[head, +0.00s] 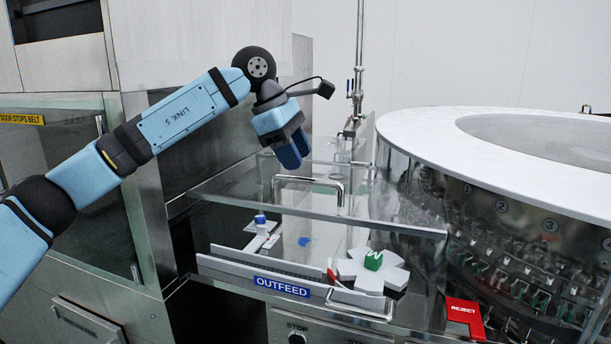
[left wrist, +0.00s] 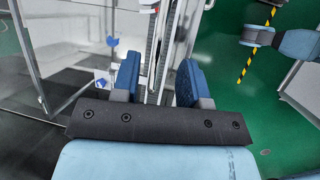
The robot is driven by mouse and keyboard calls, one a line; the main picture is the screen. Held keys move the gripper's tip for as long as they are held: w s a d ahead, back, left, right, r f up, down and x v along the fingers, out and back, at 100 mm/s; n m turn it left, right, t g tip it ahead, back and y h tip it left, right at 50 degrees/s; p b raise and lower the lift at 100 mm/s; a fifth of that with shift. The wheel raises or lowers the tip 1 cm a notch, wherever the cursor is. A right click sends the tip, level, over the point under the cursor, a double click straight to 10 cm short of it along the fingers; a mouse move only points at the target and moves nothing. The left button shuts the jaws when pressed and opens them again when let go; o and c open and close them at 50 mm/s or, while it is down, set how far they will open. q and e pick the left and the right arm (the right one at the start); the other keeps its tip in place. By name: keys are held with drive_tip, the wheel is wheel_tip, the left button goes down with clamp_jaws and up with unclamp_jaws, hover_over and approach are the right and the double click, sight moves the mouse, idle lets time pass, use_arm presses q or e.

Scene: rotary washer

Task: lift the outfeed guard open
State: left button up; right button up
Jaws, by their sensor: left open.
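The outfeed guard (head: 385,217) is a clear panel over the outfeed bay and appears closed, lying low across it. A bent metal bar handle (head: 341,191) stands up from its top. My left gripper (head: 290,155) has blue fingers pointing down, just above and behind the handle in the head view; I cannot tell the exact gap. In the left wrist view, its two fingers (left wrist: 158,82) are apart with nothing held between them.
Below the guard are a blue OUTFEED label (head: 282,287), a white star wheel (head: 372,276) and a lower metal bar (head: 358,309). The round washer (head: 477,148) stands at right, with a red REJECT tray (head: 465,314) in front. A cabinet (head: 70,170) stands at left.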

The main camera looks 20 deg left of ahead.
sight(305, 179)
use_arm(q)
drive_tip(key=shift+x, duration=2.25)
drive_tip(key=shift+c, duration=0.2)
clamp_jaws()
